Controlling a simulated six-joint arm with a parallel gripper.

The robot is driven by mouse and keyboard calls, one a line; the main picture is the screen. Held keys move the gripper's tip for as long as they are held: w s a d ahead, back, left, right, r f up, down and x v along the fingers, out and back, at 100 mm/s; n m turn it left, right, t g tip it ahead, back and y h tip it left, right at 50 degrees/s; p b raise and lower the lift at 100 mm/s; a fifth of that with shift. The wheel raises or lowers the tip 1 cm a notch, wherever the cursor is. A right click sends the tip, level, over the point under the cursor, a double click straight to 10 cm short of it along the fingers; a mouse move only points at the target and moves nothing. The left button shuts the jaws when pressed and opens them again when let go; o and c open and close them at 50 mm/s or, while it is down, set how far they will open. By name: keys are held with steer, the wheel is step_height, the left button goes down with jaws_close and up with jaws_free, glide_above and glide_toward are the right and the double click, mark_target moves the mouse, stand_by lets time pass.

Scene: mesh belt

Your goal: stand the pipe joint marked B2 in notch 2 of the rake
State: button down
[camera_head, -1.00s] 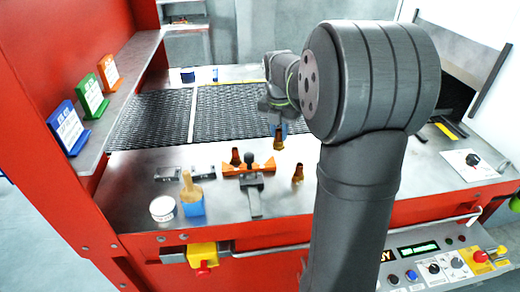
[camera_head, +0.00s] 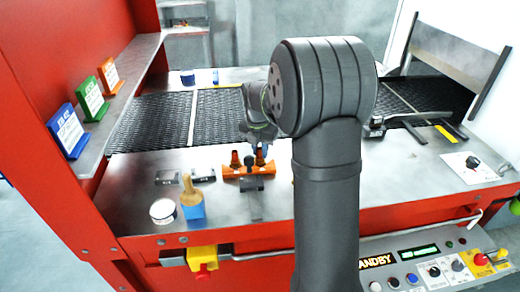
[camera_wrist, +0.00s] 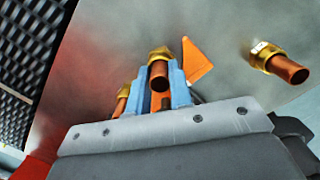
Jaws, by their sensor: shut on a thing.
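My gripper (camera_head: 259,148) has blue fingers, which also show in the wrist view (camera_wrist: 164,84). They are shut on a copper and brass pipe joint (camera_wrist: 159,75), upright in the head view at the right half of the orange rake (camera_head: 233,171). I cannot tell whether it rests in a notch or hangs just above. A second joint (camera_head: 235,158) stands at the rake's left part and shows left of the fingers in the wrist view (camera_wrist: 122,100). A third joint (camera_wrist: 280,63) stands apart to the right. The B2 mark and notch numbers are not legible.
A blue pot with a brush (camera_head: 193,211) and a white tin (camera_head: 163,210) stand left of the rake. The black mesh belt (camera_head: 150,120) runs behind the steel table. The table right of my arm is largely clear.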

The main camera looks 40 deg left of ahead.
mark_target(260, 149)
steer(key=shift+f, duration=0.1)
steer(key=c, duration=1.3)
jaws_free()
step_height(260, 149, up, 12)
steer(key=s, duration=0.1)
steer(key=shift+s+d, duration=0.15)
steer(key=shift+s, duration=0.05)
steer(key=f, duration=0.3)
steer(key=w+f, duration=0.1)
steer(key=f, duration=0.7)
steer(key=shift+w+f, duration=0.15)
steer(key=shift+f, duration=0.1)
steer(key=shift+w+a, duration=0.1)
steer(key=shift+a, duration=0.1)
steer(key=shift+r, duration=1.6)
